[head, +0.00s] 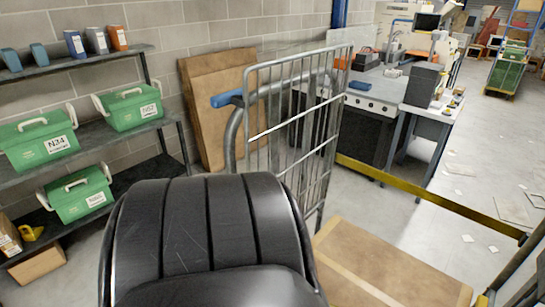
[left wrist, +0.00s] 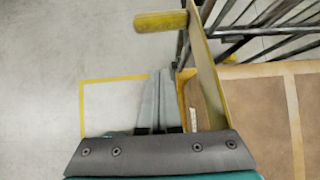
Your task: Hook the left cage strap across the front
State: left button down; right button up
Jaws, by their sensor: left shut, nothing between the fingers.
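A wire roll cage (head: 300,125) with grey bars stands in the middle of the head view. A yellow strap (head: 430,198) runs from beside its mesh side towards the lower right, above a brown cardboard box (head: 385,270). In the left wrist view a yellow strap (left wrist: 203,60) passes close to the right of my left gripper (left wrist: 160,75), with a short yellow piece (left wrist: 160,20) at its far end. My left gripper is shut and empty; I cannot tell whether it touches the strap. Whether the strap's end is hooked is unclear. My right gripper is in neither view.
A shelf rack (head: 90,145) with green boxes (head: 135,107) stands at the left. Flat brown boards (head: 215,105) lean on the wall behind the cage. A workbench (head: 370,95) stands behind it. Open floor (head: 470,165) lies to the right, with scattered scraps.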

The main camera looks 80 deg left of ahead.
pick_arm(q)
jog(key=p+v, duration=0.2)
jog(key=v, duration=1)
jog(key=shift+w, duration=0.2)
jog(key=shift+d+r, duration=0.15)
